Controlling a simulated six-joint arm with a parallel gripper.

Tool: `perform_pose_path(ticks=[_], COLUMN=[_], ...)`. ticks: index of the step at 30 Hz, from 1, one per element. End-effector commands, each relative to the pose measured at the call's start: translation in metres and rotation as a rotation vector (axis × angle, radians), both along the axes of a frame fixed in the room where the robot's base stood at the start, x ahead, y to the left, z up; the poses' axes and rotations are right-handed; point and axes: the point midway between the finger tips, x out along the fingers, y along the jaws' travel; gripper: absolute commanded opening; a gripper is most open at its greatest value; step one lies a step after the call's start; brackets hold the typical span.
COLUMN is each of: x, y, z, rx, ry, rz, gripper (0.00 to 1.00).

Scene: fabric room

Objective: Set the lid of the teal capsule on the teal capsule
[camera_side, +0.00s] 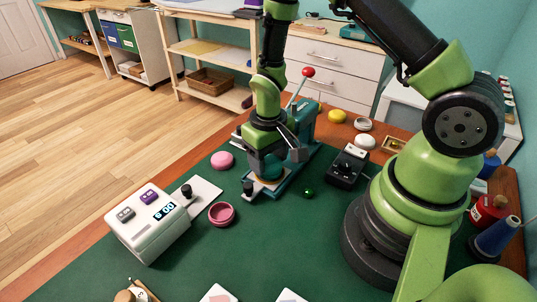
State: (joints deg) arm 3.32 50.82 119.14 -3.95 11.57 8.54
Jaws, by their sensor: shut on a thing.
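My gripper (268,160) points down over the base of the teal press, left of the middle of the green mat. It is shut on a teal rounded piece (264,168), which looks like the lid of the teal capsule. The fingers and wrist cover part of it. The piece is just above or on the pale plate (271,183) of the press. I cannot make out the capsule's lower part separately, nor whether the lid touches it.
The teal press (304,122) has a lever with a red knob (308,72). A green ball (308,193) and black box (347,167) are right.

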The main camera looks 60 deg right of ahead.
Motion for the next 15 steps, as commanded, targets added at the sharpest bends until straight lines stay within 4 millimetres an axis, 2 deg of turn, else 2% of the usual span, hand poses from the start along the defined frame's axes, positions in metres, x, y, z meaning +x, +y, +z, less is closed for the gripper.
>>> perform_pose_path(ticks=[2,3,4,15], x=[0.0000,0.0001,0.0002,0.0005], y=[0.0000,0.0000,-0.0001,0.0000], z=[-0.0017,-0.0022,-0.0019,0.0026], rx=[0.000,0.000,0.000,0.000], ry=[0.000,0.000,-0.001,-0.002], rz=[0.000,0.000,0.000,0.000], gripper=[0.33,0.58,0.65,0.66])
